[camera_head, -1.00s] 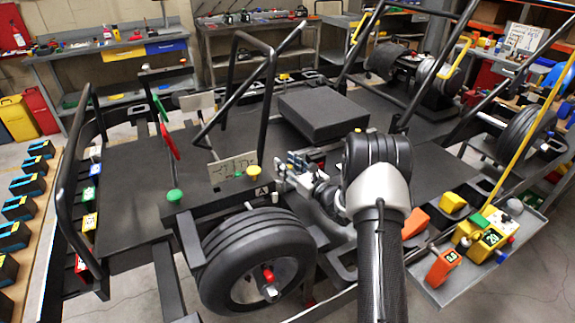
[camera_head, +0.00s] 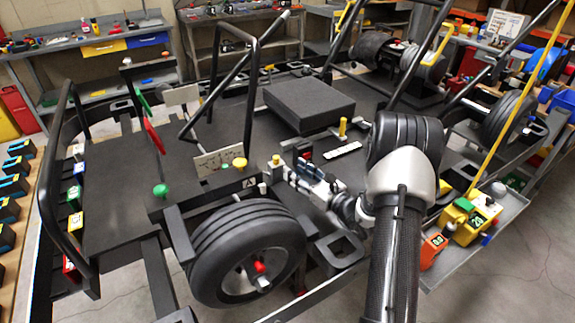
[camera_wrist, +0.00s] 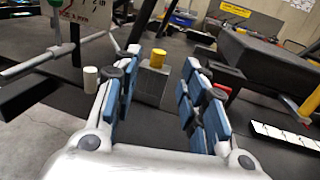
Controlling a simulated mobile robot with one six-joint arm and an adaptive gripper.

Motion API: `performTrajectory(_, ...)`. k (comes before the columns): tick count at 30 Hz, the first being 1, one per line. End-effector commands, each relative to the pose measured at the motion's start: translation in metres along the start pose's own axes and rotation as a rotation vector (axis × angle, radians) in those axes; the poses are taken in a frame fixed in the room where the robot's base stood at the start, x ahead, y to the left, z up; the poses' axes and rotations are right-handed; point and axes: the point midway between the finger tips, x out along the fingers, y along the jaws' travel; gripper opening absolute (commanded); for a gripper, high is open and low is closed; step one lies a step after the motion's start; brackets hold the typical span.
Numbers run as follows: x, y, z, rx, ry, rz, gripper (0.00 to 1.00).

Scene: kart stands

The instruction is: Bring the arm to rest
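My arm (camera_head: 400,200) reaches up from the bottom of the head view, and its wrist bends left over the kart's dark deck. My gripper (camera_head: 298,172) is low, beside the small yellow-topped block (camera_head: 276,162). In the wrist view my gripper (camera_wrist: 155,95) has its two blue-padded fingers spread apart. The yellow cap (camera_wrist: 158,58) on its grey block (camera_wrist: 151,86) shows in the gap, seemingly ahead of the fingertips. No held object shows between the fingers; contact with the block cannot be told.
The front wheel (camera_head: 250,250) and green knob (camera_head: 160,190) are nearby. A flat black box (camera_head: 309,105), a yellow post (camera_head: 343,128) and a white strip (camera_head: 343,150) are on the deck. A side tray (camera_head: 470,240) with coloured tools lies right of my arm. Black frame bars rise behind.

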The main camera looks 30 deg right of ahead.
Motion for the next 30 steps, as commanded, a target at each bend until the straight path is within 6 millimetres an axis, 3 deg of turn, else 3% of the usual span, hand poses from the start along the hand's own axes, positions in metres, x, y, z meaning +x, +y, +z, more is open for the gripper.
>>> performTrajectory(5, -0.010, 0.000, 0.000, 0.000, 0.001, 0.000, 0.39)
performTrajectory(21, -0.011, 0.000, 0.001, 0.000, 0.000, 0.001, 0.39)
performTrajectory(23, -0.010, 0.000, 0.006, 0.000, 0.000, 0.001, 0.39)
performTrajectory(30, -0.010, 0.000, 0.051, 0.000, 0.000, 0.000, 0.39)
